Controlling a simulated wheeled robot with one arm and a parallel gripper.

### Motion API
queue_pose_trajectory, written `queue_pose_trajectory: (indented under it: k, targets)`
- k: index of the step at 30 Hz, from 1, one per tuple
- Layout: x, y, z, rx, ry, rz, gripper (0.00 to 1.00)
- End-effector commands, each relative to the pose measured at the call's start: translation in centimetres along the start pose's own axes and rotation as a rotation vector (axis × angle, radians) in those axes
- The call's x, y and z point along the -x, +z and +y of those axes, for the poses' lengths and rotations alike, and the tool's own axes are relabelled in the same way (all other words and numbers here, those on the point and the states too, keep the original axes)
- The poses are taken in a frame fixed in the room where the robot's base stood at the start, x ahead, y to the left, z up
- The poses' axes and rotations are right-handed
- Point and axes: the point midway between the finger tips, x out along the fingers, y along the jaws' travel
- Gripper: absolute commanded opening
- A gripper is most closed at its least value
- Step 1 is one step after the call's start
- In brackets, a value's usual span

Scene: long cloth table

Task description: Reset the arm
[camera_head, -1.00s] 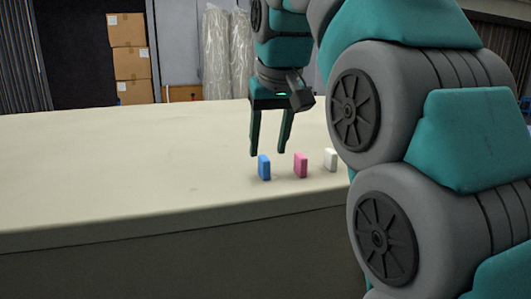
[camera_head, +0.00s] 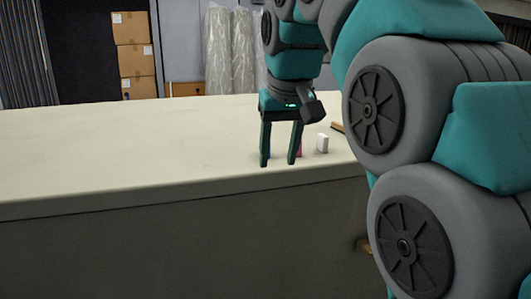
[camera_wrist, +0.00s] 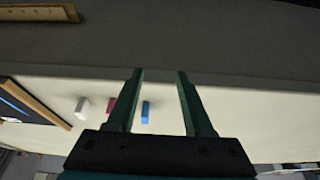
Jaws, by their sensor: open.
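My gripper (camera_head: 279,163) is open and empty, its fingers pointing down near the table's front edge in the head view. In the wrist view, nothing is between the fingertips of my gripper (camera_wrist: 160,72). A white block (camera_head: 322,143) stands on the table to the right of the fingers. A pink block (camera_head: 299,148) is mostly hidden behind the right finger. The wrist view shows the white block (camera_wrist: 82,107), the pink block (camera_wrist: 111,104) and a blue block (camera_wrist: 145,112) in a row. The blue block is hidden in the head view.
The long cream table (camera_head: 120,150) is clear on the left. A wood-edged dark panel (camera_wrist: 30,105) lies beside the blocks in the wrist view. A wooden piece (camera_wrist: 40,13) shows beyond the table edge. Cardboard boxes (camera_head: 132,58) and wrapped rolls (camera_head: 230,50) stand behind the table.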

Motion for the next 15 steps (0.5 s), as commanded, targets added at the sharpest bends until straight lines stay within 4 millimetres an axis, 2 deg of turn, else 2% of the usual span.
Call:
queue_pose_trajectory:
  k: [8, 11, 15]
  targets:
    - [-2.5, 3.4, 1.7, -0.036, 0.010, -0.066, 0.52]
    - [-3.8, 5.4, 2.5, -0.055, 0.015, -0.097, 0.52]
    - [-6.4, 9.5, 3.8, -0.088, 0.022, -0.157, 0.52]
